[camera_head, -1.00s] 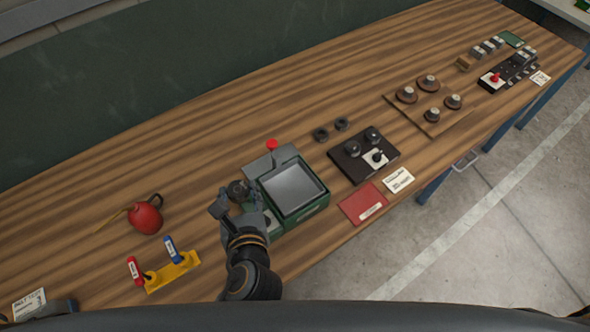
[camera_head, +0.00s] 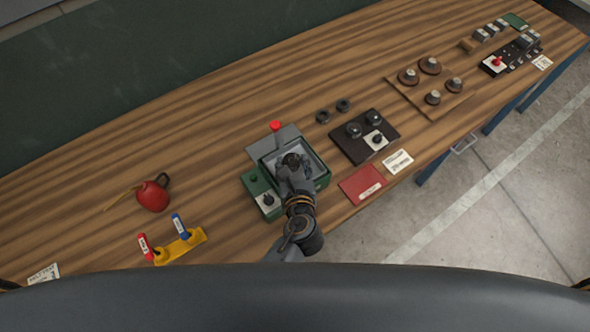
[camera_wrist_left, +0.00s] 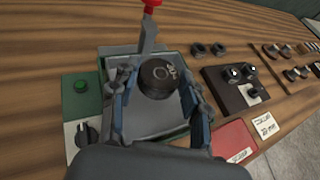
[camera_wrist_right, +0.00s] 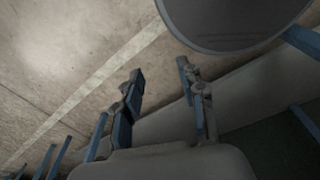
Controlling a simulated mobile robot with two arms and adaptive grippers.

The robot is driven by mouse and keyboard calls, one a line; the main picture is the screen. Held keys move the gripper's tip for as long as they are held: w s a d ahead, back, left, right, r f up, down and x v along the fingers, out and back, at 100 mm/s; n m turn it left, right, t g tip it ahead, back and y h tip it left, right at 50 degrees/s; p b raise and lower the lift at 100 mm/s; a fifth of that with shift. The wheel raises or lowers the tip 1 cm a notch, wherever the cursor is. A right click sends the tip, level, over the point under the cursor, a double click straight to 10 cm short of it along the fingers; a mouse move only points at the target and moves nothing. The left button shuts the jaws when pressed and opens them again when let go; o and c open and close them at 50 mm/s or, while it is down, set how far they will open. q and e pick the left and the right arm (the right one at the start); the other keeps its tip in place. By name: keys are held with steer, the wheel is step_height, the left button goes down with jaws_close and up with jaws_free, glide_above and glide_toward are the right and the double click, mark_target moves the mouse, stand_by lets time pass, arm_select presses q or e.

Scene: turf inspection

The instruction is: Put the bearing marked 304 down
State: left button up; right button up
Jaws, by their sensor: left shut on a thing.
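A dark round bearing (camera_wrist_left: 158,78) with light marks on its top is between the fingers of my left gripper (camera_wrist_left: 160,85). I cannot read the marks fully. In the head view the bearing (camera_head: 292,160) and the left gripper (camera_head: 291,166) are over the grey tray (camera_head: 318,165) of a green machine. I cannot tell whether the bearing touches the tray floor. In the right wrist view my right gripper (camera_wrist_right: 160,70) is open and empty, above the floor.
A red-knobbed lever (camera_head: 275,126) stands at the tray's back. Two dark rings (camera_head: 333,111) and a black block with knobs (camera_head: 364,136) lie to the right. A red booklet (camera_head: 362,184) is near the front edge. A red bulb (camera_head: 153,195) and yellow holder (camera_head: 180,246) are left.

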mark_target(295, 174)
arm_select(q)
steer(key=shift+w+d+f+b, duration=0.2)
steer(key=shift+w+f+b, duration=0.2)
steer(key=shift+f+b, duration=0.15)
steer(key=f+b, duration=0.3)
steer(key=b, duration=0.2)
steer(key=shift+w+d+f, duration=0.1)
steer(key=shift+w+f, duration=0.1)
steer(key=shift+f, duration=0.2)
steer(key=shift+r, duration=0.2)
arm_select(e)
step_height(295, 174, down, 7)
steer(key=a, duration=0.1)
steer(key=shift+s+r, duration=0.15)
steer(key=shift+s, duration=0.1)
arm_select(q)
steer(key=shift+f, duration=0.1)
steer(key=o, duration=1)
steer(key=shift+f, duration=0.1)
arm_select(e)
steer(key=shift+d, duration=0.3)
